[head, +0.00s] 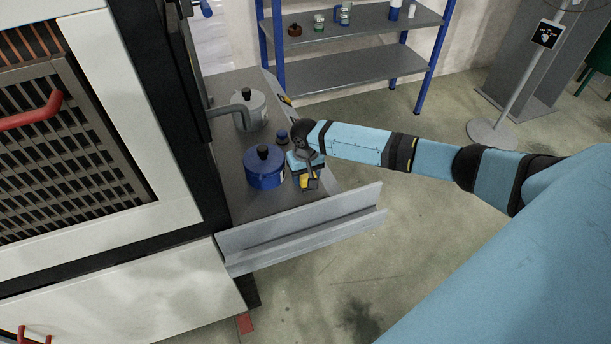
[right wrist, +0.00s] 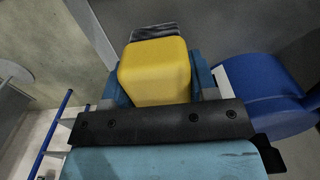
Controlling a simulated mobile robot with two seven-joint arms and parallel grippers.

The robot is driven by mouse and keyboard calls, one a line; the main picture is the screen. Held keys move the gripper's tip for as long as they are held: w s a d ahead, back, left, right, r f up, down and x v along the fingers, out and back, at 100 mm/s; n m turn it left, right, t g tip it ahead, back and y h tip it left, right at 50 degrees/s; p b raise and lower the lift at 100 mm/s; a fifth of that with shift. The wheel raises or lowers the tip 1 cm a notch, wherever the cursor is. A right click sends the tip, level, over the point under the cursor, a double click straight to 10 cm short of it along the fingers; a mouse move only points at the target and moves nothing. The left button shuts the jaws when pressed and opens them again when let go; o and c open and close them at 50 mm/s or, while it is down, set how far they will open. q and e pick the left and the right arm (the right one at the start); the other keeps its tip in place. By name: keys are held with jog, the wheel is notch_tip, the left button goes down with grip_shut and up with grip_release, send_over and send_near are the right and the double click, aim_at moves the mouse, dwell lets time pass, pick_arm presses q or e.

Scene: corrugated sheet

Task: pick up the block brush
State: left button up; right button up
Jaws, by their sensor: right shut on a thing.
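The block brush (head: 309,182) shows as a small yellow block with a dark part at the front right of the grey worktop. In the right wrist view the yellow block (right wrist: 155,72) sits between the two blue fingers, with a dark grey patch beyond it. My right gripper (head: 306,170) reaches in from the right and is shut on the yellow block. I cannot tell whether the brush touches the worktop or hangs just above it. My left gripper is not in view.
A blue pot (head: 264,168) with a black knob stands close left of the gripper, also in the right wrist view (right wrist: 262,98). A grey lidded pan (head: 248,110) is farther back. The worktop (head: 240,205) has a raised metal front edge (head: 300,222). Blue-framed shelves (head: 350,70) stand behind.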

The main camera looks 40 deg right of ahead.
jog(key=shift+r, duration=0.15)
notch_tip(320, 180, up, 20)
jog(key=b, duration=0.1)
dwell(0.3)
